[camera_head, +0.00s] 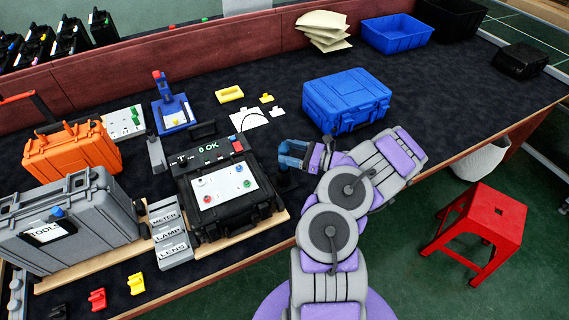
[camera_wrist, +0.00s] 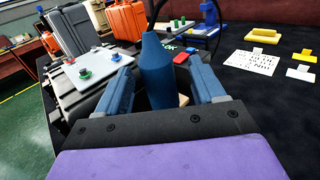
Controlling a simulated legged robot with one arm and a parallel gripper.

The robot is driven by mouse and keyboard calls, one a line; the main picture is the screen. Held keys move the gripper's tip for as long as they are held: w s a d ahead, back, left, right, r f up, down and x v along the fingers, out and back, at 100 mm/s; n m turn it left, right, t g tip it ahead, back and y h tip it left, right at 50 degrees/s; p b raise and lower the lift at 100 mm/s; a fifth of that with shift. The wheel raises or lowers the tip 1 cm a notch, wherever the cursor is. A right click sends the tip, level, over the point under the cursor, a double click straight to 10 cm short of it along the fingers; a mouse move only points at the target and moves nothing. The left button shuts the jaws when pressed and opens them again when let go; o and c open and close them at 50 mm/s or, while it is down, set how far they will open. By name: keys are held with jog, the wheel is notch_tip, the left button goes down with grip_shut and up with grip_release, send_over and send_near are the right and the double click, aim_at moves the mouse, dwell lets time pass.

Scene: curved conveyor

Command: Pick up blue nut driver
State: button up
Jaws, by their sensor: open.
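A blue tapered piece, which looks like the blue nut driver (camera_wrist: 158,72), stands up between my fingers in the wrist view. Its narrow end points up and its lower part is hidden behind my gripper's body. My gripper (camera_wrist: 160,88) is open, with one blue finger on each side of it. I cannot tell whether either finger touches it. In the head view my gripper (camera_head: 292,153) is just right of the black open case (camera_head: 232,212), above the table's front part. There I cannot separate the driver from the blue fingers.
A blue toolbox (camera_head: 346,100) stands behind and right of my gripper. A grey tool case (camera_head: 70,222) and an orange case (camera_head: 72,152) stand at left. A red stool (camera_head: 482,225) is on the floor at right. The table's right part is mostly clear.

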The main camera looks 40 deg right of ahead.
jog(key=shift+x, duration=1.2)
jog(key=shift+s, duration=0.1)
jog(key=shift+c, duration=0.3)
grip_shut()
